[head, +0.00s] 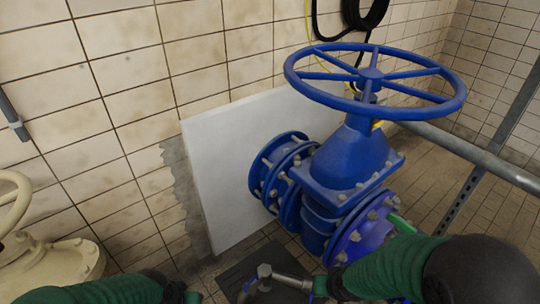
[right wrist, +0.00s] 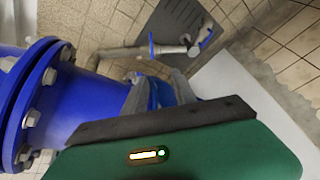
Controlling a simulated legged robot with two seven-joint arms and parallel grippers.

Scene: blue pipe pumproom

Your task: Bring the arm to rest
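My right arm (head: 390,268), green and black, reaches in from the lower right, in front of the blue valve's lower flange. In the right wrist view my right gripper (right wrist: 158,82) shows two grey fingers standing apart. Some blue shows between them, and I cannot tell whether it is part of the fingers or lies behind them. My left arm (head: 95,291) lies along the bottom left edge of the head view. Only a small part of its end shows there, so its finger state is unclear.
A blue valve with a large handwheel (head: 376,74) stands close by on a flanged pipe (right wrist: 75,88). A small grey pipe (head: 287,279) with a blue lever (right wrist: 152,44) runs below. A grey rail (head: 475,152) crosses at right. A cream valve (head: 55,265) is at left.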

